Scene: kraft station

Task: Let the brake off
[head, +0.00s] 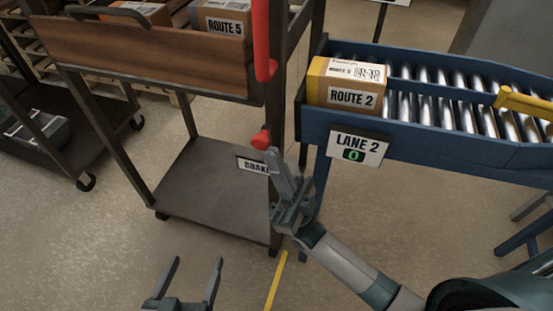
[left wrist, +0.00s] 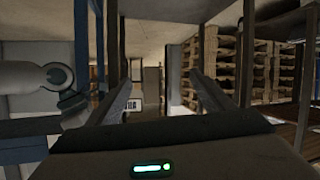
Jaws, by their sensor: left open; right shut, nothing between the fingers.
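A red brake knob (head: 261,140) sticks out at the near right post of the cart (head: 215,190). A white label (head: 251,165) below it starts "BRAK"; its end is hidden behind my right gripper. My right gripper (head: 272,152) is shut and empty, pointing up, its tip just below and right of the knob; I cannot tell whether they touch. My left gripper (head: 198,260) is open and empty in front of the cart, low in the head view. Its spread fingers also show in the left wrist view (left wrist: 161,88).
A red upright handle (head: 262,40) runs along the cart post above. The cart's wooden tray (head: 150,55) holds boxes, one marked ROUTE 5 (head: 223,24). To the right, a blue roller conveyor (head: 450,145) carries a ROUTE 2 box (head: 345,97). A dark trolley (head: 60,130) stands left.

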